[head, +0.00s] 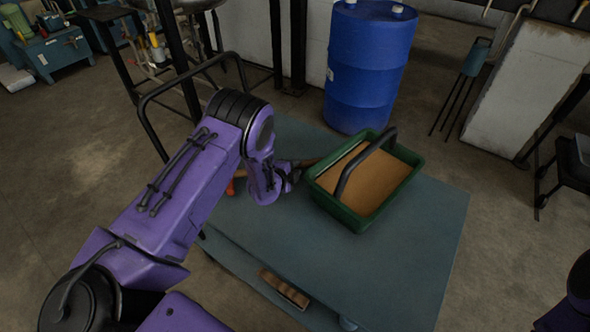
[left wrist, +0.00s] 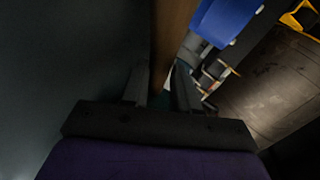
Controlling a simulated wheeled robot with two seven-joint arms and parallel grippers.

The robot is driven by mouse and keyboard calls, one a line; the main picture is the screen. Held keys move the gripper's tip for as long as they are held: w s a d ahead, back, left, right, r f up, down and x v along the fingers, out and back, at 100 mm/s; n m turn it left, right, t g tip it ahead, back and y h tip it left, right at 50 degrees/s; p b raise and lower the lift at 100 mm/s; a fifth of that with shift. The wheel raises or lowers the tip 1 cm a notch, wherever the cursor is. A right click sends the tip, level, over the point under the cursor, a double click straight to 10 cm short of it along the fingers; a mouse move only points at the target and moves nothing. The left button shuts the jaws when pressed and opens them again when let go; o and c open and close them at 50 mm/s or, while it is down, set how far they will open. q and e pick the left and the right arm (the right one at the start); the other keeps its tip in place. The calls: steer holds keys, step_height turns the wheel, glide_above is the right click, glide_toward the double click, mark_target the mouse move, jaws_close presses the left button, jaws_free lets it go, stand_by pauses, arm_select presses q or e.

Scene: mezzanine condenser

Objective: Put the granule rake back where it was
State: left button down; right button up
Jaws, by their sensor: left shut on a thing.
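My left gripper (head: 289,176) is shut on a brown wooden bar, which I take to be the granule rake (head: 308,161). It is just left of the green tub, low over the blue-grey cart top. In the left wrist view the brown bar (left wrist: 172,40) runs away from between the two fingers (left wrist: 162,90). The rake's head is not clear in either view, and my wrist hides part of it. I cannot tell whether the rake touches the cart. My right gripper is out of view.
A green tub (head: 336,213) of tan granules, with a dark arched handle, stands on the cart top (head: 400,270). A blue drum (head: 368,65) stands behind. A brown wooden object (head: 283,288) lies at the cart's front edge. The cart's front right is clear.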

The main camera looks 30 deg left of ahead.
arm_select(q)
steer(key=shift+f, duration=0.25)
steer(key=shift+f, duration=0.1)
steer(key=c, duration=0.9)
jaws_free()
steer(key=shift+o, duration=0.2)
steer(key=v, duration=1.2)
